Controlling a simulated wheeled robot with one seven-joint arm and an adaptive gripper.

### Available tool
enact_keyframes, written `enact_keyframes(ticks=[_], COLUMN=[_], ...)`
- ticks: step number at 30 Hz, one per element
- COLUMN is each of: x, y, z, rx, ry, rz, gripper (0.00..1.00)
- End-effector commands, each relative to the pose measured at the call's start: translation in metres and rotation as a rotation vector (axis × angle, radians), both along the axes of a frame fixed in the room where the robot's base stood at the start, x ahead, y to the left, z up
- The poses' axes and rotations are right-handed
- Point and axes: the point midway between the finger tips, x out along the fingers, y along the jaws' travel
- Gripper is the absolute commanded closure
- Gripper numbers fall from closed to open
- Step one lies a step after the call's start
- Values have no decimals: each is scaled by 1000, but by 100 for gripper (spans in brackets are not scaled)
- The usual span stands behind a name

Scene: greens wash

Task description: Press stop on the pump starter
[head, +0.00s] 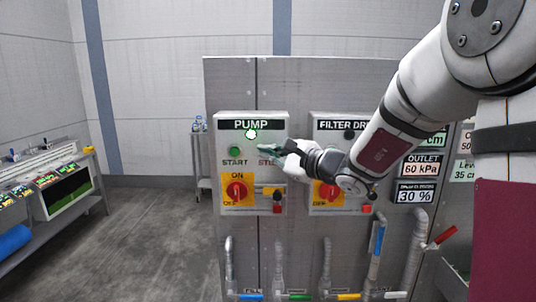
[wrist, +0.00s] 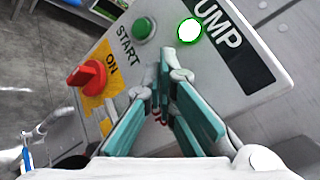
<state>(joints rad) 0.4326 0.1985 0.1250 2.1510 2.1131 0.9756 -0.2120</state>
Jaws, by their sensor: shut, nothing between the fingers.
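The pump starter (head: 222,160) is a light grey box on the grey panel, labelled PUMP. Its lamp (head: 251,134) glows green-white; the lamp also shows in the wrist view (wrist: 189,31). The green START button (head: 235,151) is at the left, also in the wrist view (wrist: 143,28). A red rotary switch (head: 236,190) on a yellow plate sits below, its handle upright at ON. My gripper (head: 266,150) is shut and empty, its teal fingers in front of the STOP side. The stop button is hidden behind the fingers; I cannot tell whether they touch it.
A filter starter box (head: 322,123) with its own red switch stands to the right, partly behind my arm. Pipes with coloured valve handles run below. Display plates (head: 418,169) are further right. Open floor (head: 130,225) lies to the left, before a bench of greens.

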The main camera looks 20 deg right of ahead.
Motion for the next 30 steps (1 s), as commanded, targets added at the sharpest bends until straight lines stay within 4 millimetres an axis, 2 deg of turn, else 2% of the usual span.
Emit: enact_keyframes(ticks=[21,30], x=[5,-4], y=[-2,1], z=[0,0], rx=[0,1], ry=[1,1], rz=[-1,-1], gripper=[100,100])
